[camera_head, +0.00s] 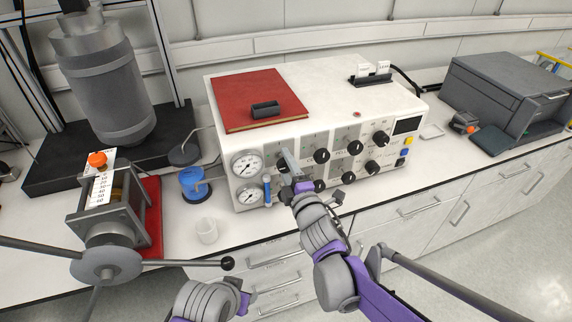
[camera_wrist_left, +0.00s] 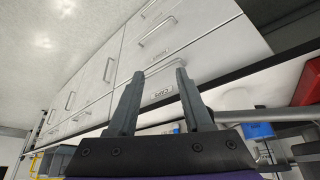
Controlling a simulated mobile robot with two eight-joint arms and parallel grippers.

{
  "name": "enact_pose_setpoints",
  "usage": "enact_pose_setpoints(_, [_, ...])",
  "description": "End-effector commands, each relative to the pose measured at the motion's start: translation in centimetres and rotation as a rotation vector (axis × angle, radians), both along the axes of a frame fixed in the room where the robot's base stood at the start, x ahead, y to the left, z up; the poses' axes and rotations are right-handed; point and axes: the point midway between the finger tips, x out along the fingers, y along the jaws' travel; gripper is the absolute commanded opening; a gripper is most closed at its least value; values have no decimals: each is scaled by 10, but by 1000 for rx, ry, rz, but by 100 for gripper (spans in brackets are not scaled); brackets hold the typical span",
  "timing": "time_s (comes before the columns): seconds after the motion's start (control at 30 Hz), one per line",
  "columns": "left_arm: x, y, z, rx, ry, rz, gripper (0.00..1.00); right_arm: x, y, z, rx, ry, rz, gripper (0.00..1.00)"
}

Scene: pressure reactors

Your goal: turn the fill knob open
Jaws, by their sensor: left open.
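The white control box (camera_head: 340,110) stands on the bench with several black knobs on its front panel, among them an upper one (camera_head: 321,156) and a lower one (camera_head: 348,178). The knob labels are too small to read, so I cannot tell which is the fill knob. My right gripper (camera_head: 288,162) is at the left part of the panel, in front of a dark knob that it partly hides. Whether its fingers grip that knob is unclear. My left gripper (camera_wrist_left: 157,77) is open and empty in the left wrist view, facing the drawers (camera_wrist_left: 150,60) below the bench.
Two gauges (camera_head: 246,165) and a blue-handled valve (camera_head: 267,188) sit left of the knobs. A red book (camera_head: 260,92) lies on the box. A blue cup (camera_head: 192,182), a white beaker (camera_head: 207,230) and a lever-armed press (camera_head: 110,215) stand to the left.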

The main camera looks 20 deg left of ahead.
Motion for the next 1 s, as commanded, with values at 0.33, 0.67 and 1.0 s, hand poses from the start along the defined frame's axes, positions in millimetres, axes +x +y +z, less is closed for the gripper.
enact_pose_setpoints(0.33, [0, 0, 0, 0, 0, 0, 50, -1, -1, 0, 2, 1, 0, 67])
enact_pose_setpoints(0.67, [-2, 0, -7, 0, 3, 0, 50, -43, -30, -1, 1, 1, -1, 67])
enact_pose_setpoints(1.0, [-3, 0, -11, 0, 5, 0, 50, -85, -57, 0, 0, 0, 0, 67])
